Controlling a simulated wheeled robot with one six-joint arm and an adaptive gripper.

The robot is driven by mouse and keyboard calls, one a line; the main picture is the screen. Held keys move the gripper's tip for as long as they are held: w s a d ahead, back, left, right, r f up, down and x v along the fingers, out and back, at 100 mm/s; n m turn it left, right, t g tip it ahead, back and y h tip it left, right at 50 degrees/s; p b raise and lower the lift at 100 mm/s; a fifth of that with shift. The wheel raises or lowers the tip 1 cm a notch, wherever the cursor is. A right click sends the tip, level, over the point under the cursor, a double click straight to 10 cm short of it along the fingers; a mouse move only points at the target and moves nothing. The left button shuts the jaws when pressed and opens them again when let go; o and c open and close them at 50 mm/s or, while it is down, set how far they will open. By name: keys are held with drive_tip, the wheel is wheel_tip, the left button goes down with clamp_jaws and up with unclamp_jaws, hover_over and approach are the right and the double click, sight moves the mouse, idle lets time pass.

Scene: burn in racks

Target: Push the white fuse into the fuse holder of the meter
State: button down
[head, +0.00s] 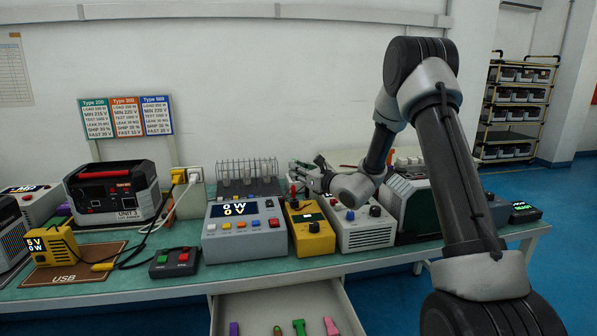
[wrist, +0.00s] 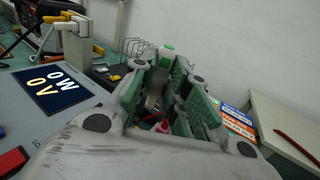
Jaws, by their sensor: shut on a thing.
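The yellow meter (head: 311,234) stands on the bench between two grey instruments, with a small dark display and a red part at its top left. My gripper (head: 301,174) is above and behind the meter's top end, its fingers pointing left. In the wrist view, my gripper (wrist: 172,75) shows its green-padded fingers closed around a small pale piece with a green end, which I take to be the white fuse (wrist: 166,61). The fuse is too small to make out in the head view. The fuse holder is not clearly visible, and contact with it cannot be told.
A grey 0 W / 0 V instrument (head: 243,230) is left of the meter, and a light grey knobbed box (head: 364,230) is right. A wire rack (head: 247,176) stands behind. An open drawer (head: 280,308) with coloured pieces juts out below the bench.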

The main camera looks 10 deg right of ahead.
drive_tip(key=shift+f, duration=2.9)
drive_tip(key=c, duration=1.9)
unclamp_jaws()
clamp_jaws()
drive_tip(key=shift+f, duration=1.2)
drive_tip(key=shift+s+f, duration=0.15)
drive_tip(key=shift+f, duration=0.1)
